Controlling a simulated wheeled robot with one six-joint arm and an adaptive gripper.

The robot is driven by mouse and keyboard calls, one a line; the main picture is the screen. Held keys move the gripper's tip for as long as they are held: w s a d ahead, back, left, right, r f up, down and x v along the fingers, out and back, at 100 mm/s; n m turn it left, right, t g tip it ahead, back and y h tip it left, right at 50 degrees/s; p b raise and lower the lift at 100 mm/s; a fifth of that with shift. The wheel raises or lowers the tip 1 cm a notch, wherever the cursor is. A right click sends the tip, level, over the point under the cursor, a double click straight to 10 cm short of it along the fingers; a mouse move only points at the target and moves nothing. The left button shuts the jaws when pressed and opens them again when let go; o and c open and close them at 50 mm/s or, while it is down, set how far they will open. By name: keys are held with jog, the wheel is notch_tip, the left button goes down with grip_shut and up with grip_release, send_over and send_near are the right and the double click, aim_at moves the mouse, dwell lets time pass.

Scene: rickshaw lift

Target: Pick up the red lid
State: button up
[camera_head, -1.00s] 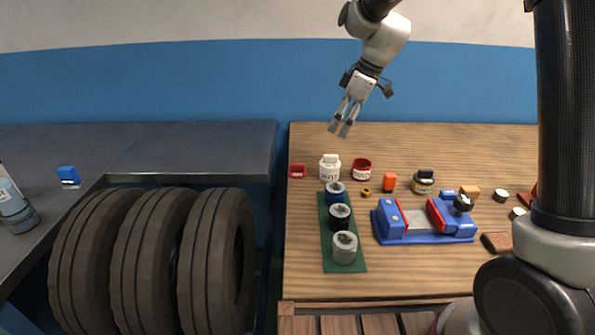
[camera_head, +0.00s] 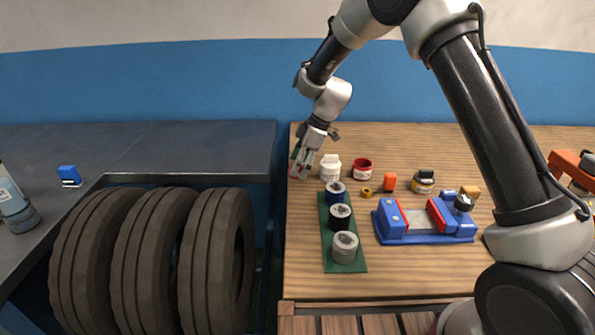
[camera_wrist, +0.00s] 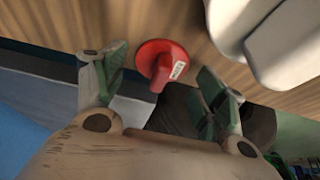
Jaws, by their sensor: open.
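The red lid (camera_wrist: 160,60) lies on the wooden table between my open fingers in the wrist view, round with a raised grip and a small white label. My gripper (camera_wrist: 160,88) is open and empty, one finger to each side of the lid, with no contact visible. In the head view, my gripper (camera_head: 302,172) is low at the table's back left corner, beside the white jar. There the gripper mostly hides the lid.
The white jar (camera_head: 330,168) stands just right of my gripper, with a red pot (camera_head: 362,169) beyond it. A green strip (camera_head: 328,258) with several cylinders and a blue vise (camera_head: 425,238) are nearer. The table's left edge is close to the lid.

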jog(key=c, duration=1)
jog(key=shift+o, duration=0.2)
